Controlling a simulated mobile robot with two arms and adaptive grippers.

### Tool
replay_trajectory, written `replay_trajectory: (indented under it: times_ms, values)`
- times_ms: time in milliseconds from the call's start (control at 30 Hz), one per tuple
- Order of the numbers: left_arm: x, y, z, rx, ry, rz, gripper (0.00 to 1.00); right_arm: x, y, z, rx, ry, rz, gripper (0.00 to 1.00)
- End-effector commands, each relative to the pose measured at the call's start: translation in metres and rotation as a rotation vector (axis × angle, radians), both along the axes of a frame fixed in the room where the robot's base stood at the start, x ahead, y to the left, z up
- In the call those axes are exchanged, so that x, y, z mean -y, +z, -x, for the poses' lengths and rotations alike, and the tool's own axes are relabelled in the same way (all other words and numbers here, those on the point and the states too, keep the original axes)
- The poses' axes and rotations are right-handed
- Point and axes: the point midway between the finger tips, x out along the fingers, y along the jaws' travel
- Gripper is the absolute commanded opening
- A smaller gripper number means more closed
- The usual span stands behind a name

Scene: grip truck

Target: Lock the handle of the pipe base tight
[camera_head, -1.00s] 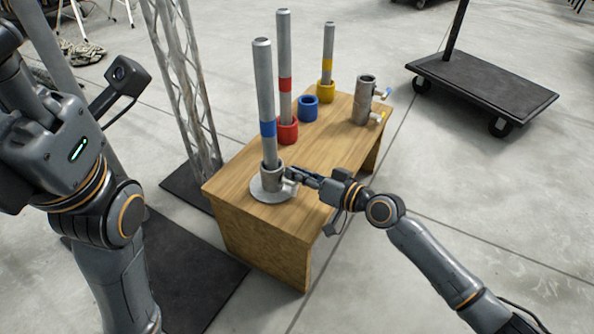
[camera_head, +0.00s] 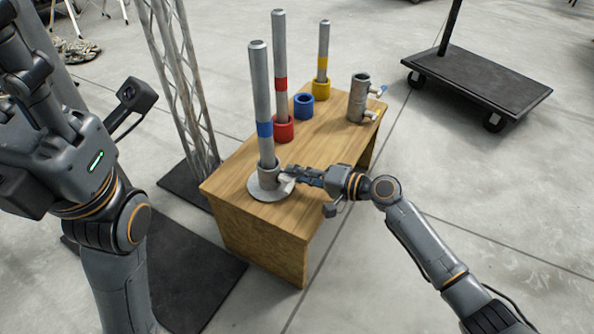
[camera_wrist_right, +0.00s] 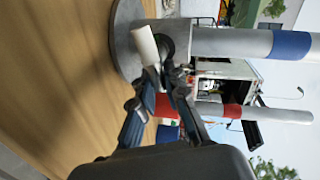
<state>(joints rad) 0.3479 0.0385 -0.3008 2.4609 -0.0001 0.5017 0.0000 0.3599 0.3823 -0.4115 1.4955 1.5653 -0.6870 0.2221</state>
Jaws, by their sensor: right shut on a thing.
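The pipe base is a grey round flange (camera_head: 258,192) with a short collar (camera_head: 268,177) at the near left of the wooden table. A tall grey pipe (camera_head: 260,90) with a blue band stands in the collar. The base's pale handle (camera_head: 287,183) sticks out toward the right; in the right wrist view the handle (camera_wrist_right: 145,45) is a light cylinder beside the collar. My right gripper (camera_head: 297,174) is shut on the handle, its fingers (camera_wrist_right: 165,82) partly hiding it. My left gripper (camera_head: 25,75) is raised at the left edge, away from the table; its jaw state is unclear.
On the wooden table (camera_head: 240,195) stand a red-based pipe (camera_head: 283,130), a blue ring (camera_head: 304,106), a yellow-based pipe (camera_head: 321,88) and a grey pipe holder (camera_head: 358,100) with small handles. A truss (camera_head: 180,90) stands close left. A black cart (camera_head: 480,85) stands at right.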

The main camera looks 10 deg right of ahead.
Motion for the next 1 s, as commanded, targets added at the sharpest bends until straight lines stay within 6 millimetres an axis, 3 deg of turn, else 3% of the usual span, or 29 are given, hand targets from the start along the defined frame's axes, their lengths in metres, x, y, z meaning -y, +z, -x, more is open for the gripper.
replay_trajectory:
  times_ms: [700,733,800,1000]
  values:
    - [-0.0018,-0.0015,0.0013,-0.004,-0.002,0.007,0.4,0.002,-0.0023,-0.0012,-0.059,-0.003,-0.041,0.0]
    - [-0.002,-0.0014,0.0014,-0.004,-0.002,0.007,0.4,0.002,-0.0023,-0.0012,-0.058,-0.004,-0.041,0.19]
    - [-0.002,-0.0012,0.0015,-0.004,-0.002,0.007,0.4,0.0018,-0.0023,-0.0012,-0.059,-0.003,-0.041,0.33]
    - [-0.002,-0.001,0.0015,-0.005,-0.002,0.008,0.4,0.0011,-0.0022,-0.0008,-0.058,-0.002,-0.042,0.36]
